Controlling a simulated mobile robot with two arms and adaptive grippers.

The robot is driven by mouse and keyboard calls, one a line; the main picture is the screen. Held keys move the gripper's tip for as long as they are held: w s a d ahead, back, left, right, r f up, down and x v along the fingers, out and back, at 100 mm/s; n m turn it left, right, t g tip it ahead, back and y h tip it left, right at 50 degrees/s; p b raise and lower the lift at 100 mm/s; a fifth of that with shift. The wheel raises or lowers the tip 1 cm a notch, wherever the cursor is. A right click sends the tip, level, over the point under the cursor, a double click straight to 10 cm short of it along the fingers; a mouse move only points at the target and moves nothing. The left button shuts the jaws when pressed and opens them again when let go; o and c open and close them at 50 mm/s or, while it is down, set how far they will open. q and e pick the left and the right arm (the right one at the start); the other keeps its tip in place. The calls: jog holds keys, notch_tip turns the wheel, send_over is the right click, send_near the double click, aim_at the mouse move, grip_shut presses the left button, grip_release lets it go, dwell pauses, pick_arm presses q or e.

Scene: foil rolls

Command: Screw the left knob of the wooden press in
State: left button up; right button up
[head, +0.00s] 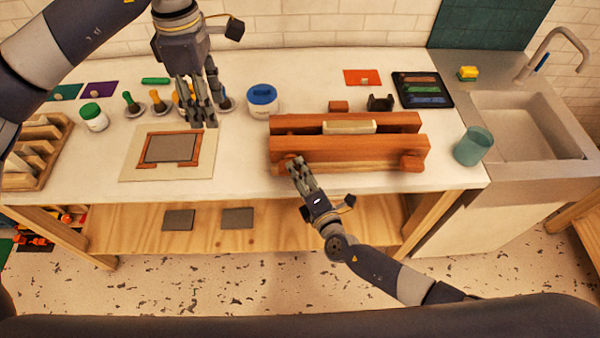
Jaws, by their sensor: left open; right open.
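The wooden press (350,147) stands on the worktop right of the middle, two reddish-brown beams with a pale block (348,127) between them. Its right knob (412,163) shows at the front beam's right end. My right gripper (293,164) is open at the left end of the front beam, where the left knob is mostly hidden behind its fingers. I cannot tell whether the fingers touch the knob. My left gripper (205,122) is open and empty above the worktop, behind the framed board and well left of the press.
A pale board with a wooden frame (197,163) lies left of the press. A blue-lidded jar (262,100), a white jar with green lid (93,117) and several stamps stand behind. A teal cup (473,147) stands right of the press, before the sink (520,130).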

jog(key=v, duration=1.2)
